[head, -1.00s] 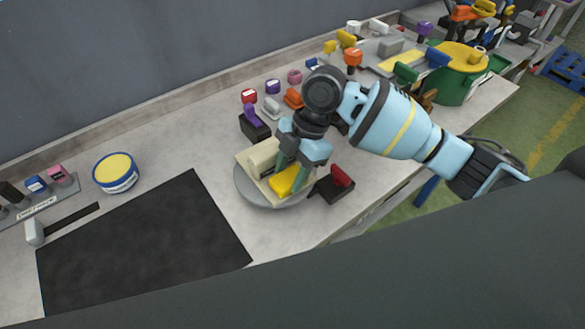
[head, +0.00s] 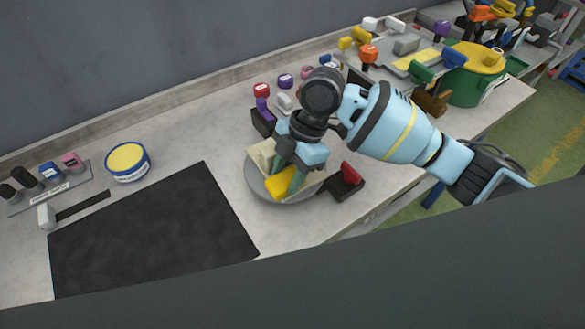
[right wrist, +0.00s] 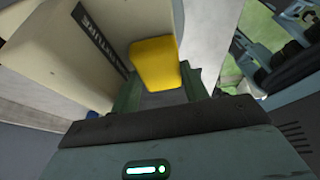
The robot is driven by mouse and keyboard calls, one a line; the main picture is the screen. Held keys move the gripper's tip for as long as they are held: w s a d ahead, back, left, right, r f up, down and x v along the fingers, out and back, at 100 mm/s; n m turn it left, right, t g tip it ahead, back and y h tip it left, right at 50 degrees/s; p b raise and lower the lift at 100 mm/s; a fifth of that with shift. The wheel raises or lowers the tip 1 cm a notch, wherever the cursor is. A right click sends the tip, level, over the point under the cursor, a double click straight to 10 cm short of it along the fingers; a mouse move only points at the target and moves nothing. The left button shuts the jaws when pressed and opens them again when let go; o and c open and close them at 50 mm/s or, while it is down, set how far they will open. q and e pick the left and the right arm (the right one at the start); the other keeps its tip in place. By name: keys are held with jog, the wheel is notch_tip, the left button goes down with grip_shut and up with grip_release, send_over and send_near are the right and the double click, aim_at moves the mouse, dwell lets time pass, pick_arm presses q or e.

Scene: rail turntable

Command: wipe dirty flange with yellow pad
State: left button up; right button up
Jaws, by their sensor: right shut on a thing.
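My right gripper (head: 291,182) is shut on the yellow pad (head: 279,184). The pad sits between the fingers in the right wrist view (right wrist: 154,62), beside a large cream block (right wrist: 68,50) with a dark lettered strip. In the head view the cream block (head: 262,156) stands on a round grey turntable (head: 254,184), partly hidden by my gripper. The pad is at the block's near side, low over the turntable. Whether it touches the block is unclear. I cannot make out dirt on a flange. My left gripper is not in view.
A dark holder with a red block (head: 349,176) stands close right of the turntable. A dark holder with a purple piece (head: 263,116) stands behind it. A black mat (head: 150,235) and a yellow-topped tub (head: 127,161) lie left. Bare bench separates mat and turntable.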

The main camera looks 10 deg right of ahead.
dwell(0.4)
jog(key=shift+w+d+f, duration=0.1)
jog(key=shift+w+d, duration=0.05)
jog(key=shift+d, duration=0.3)
jog(key=shift+w+d+f, duration=0.1)
jog(key=shift+w+d, duration=0.05)
jog(key=shift+d, duration=0.3)
jog(key=shift+w+d+r, duration=0.1)
jog(key=shift+w+d, duration=0.1)
jog(key=shift+d, duration=0.35)
jog(key=shift+w+d, duration=0.15)
jog(key=shift+d, duration=0.35)
jog(key=shift+r, duration=0.15)
notch_tip(320, 180, up, 7)
jog(key=shift+r, duration=0.2)
jog(key=shift+a, duration=0.1)
